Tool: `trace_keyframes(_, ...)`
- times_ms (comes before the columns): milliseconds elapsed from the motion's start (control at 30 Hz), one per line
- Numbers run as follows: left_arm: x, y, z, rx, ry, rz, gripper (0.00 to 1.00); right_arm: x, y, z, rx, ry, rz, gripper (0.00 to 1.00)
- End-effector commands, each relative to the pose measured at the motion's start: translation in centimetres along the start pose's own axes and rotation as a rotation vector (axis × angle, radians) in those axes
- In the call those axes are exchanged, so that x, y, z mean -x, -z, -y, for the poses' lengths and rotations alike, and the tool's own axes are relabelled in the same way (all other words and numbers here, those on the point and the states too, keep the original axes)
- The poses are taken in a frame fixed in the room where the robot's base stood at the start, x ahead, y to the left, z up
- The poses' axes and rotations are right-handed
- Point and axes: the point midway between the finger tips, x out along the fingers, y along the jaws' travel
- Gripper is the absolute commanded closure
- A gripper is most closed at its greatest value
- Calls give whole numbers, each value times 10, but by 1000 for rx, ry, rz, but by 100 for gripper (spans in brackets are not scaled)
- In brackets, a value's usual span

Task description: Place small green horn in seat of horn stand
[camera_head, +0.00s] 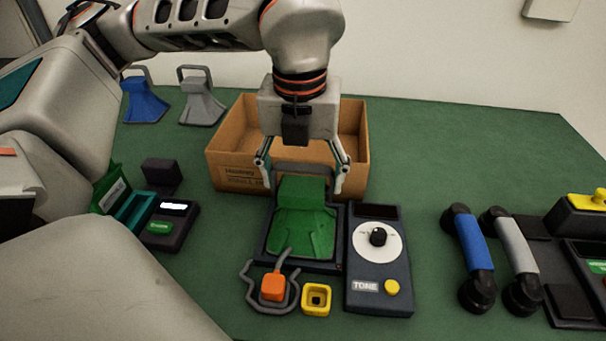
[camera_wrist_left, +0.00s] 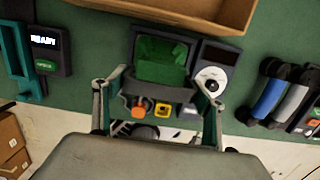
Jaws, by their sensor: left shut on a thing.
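The small green horn (camera_head: 302,220) has a flared green body and a grey handle bar at its far end. My left gripper (camera_head: 303,186) is shut on it, with one finger at each side of the handle end. The horn overlaps the dark seat of the horn stand (camera_head: 330,266); I cannot tell whether it rests on it or hangs just above. The wrist view also shows the green horn (camera_wrist_left: 161,62) over the stand's dark frame (camera_wrist_left: 183,46), between the fingers. My right gripper is in neither view.
An open cardboard box (camera_head: 228,150) stands behind the stand. A TONE panel (camera_head: 378,262) with a dial is at its right. An orange plug (camera_head: 273,287) and a yellow socket (camera_head: 317,300) lie in front. Blue (camera_head: 145,105) and grey (camera_head: 201,103) horns stand back left. Handsets (camera_head: 470,250) are right.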

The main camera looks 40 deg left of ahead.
Motion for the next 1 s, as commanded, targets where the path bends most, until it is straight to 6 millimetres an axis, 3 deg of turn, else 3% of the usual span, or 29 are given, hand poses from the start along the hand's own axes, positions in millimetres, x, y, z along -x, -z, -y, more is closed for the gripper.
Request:
trace_keyframes(100,-4,0,0,0,0,-1,79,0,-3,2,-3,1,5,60)
trace_keyframes(133,-3,1,0,-1,-1,-1,22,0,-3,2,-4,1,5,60)
trace_keyframes(167,-3,1,0,-1,-1,-1,14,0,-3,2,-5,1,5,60)
trace_keyframes(633,6,-1,0,0,2,3,13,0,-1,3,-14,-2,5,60)
trace_keyframes(800,35,0,1,0,5,6,13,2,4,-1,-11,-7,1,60)
trace_keyframes(1000,78,0,0,0,5,7,13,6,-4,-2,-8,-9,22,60)
